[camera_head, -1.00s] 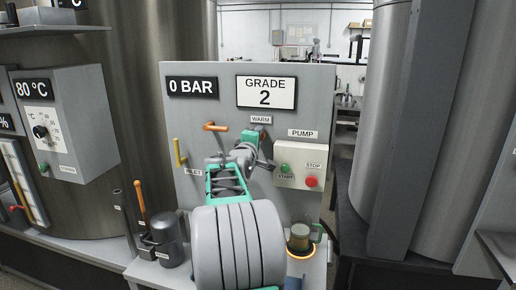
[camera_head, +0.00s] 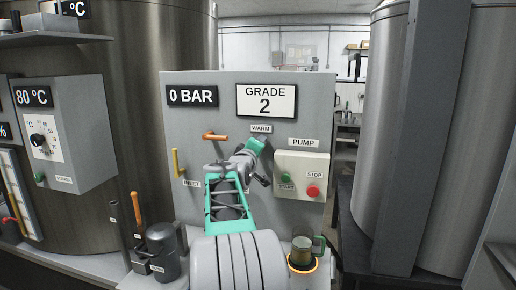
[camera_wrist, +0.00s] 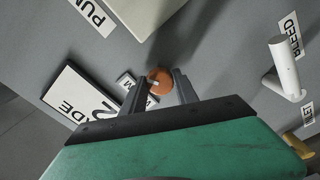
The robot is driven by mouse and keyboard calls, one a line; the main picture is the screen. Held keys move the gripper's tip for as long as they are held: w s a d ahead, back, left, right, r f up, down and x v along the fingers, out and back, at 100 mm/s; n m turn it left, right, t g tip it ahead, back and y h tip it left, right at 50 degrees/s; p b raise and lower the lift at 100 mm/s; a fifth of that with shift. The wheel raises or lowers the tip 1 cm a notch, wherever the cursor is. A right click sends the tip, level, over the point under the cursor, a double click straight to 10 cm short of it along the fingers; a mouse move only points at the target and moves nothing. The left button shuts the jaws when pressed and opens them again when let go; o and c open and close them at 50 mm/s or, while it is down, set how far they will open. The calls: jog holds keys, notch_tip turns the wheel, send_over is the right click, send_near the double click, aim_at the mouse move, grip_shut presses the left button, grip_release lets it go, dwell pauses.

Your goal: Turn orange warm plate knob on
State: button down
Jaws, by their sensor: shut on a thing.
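The round orange knob (camera_wrist: 160,82) sits on the grey panel (camera_head: 232,190) below the "WARM" label (camera_head: 261,128). In the wrist view it lies between the two dark fingers of my gripper (camera_wrist: 157,86), which is shut on it. A short white mark shows on the knob's face. In the head view my teal gripper (camera_head: 257,148) is at the panel just under that label, and it hides the knob. A mug (camera_head: 303,247) stands on a plate with an orange rim (camera_head: 302,267) at the panel's lower right.
The pump box (camera_head: 302,176), with a green and a red button, is just right of my gripper. An orange lever (camera_head: 215,137) and a yellow inlet handle (camera_head: 176,163) are to the left. A white bleed handle (camera_wrist: 285,70) shows in the wrist view. Large metal tanks stand on both sides.

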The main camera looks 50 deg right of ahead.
jog(key=c, duration=0.9)
grip_release()
jog(key=shift+c, duration=0.2)
jog(key=b+v, duration=0.1)
jog(key=v, duration=0.7)
jog(key=shift+d, duration=0.15)
